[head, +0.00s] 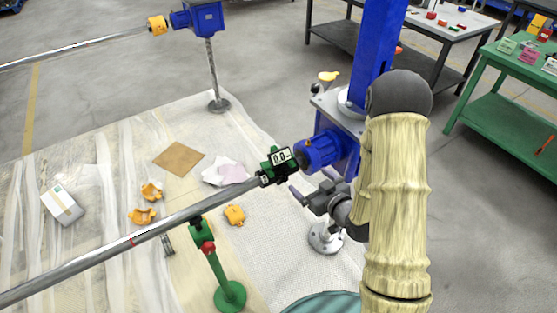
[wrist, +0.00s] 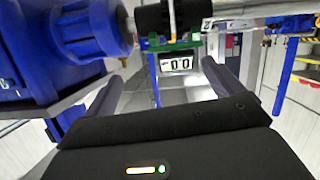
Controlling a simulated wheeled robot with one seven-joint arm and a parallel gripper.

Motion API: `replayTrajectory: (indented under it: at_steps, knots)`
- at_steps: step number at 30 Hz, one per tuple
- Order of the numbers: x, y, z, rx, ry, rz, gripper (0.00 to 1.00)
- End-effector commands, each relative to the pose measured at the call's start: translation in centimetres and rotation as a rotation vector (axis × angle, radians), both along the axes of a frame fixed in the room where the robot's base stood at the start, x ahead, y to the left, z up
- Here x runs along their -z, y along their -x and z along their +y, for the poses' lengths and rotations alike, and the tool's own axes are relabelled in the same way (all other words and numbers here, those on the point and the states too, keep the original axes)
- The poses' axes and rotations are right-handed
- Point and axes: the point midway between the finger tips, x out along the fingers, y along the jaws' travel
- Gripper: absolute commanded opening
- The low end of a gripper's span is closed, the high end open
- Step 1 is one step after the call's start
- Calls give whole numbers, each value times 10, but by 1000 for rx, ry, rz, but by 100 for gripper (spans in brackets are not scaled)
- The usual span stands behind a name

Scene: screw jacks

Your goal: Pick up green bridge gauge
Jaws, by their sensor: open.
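The green bridge gauge (head: 277,163) sits on the long steel bar (head: 130,238) close to the blue motor-like unit, its small display reading about 0.0. It also shows in the wrist view (wrist: 178,55), upper middle, with its display facing the camera. My gripper (head: 311,184) is open and empty, just below and right of the gauge in the head view. In the wrist view, my two dark fingers (wrist: 163,74) stand apart, one either side of the display. I cannot tell how far the fingertips are from the gauge, but they do not grip it.
The blue unit (head: 320,150) stands close beside the gauge and my gripper. Orange parts (head: 235,214), brown cardboard (head: 178,159) and a white box (head: 62,204) lie on the floor sheet. A green table (head: 505,90) stands at right.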

Motion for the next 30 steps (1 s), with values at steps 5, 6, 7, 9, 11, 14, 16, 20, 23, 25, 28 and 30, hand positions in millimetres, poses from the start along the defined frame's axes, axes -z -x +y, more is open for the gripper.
replayTrajectory:
  at_steps: [5, 6, 7, 9, 11, 14, 16, 20, 23, 25, 28, 30]
  knots:
    - [5, 12, 8, -34, -151, -126, 93]
    - [4, 14, 9, -36, -177, -147, 93]
    - [3, 15, 9, -38, -193, -160, 93]
    - [1, 17, 9, -38, -218, -183, 93]
    - [0, 18, 8, -39, -229, -193, 93]
    - [-1, 18, 9, -39, -233, -198, 93]
    - [-1, 18, 8, -38, -232, -197, 93]
    - [-1, 18, 9, -38, -231, -196, 93]
    - [0, 17, 9, -39, -231, -197, 93]
    - [2, 15, 10, -40, -230, -198, 93]
    - [3, 12, 12, -43, -229, -200, 93]
    - [4, 9, 14, -44, -229, -201, 93]
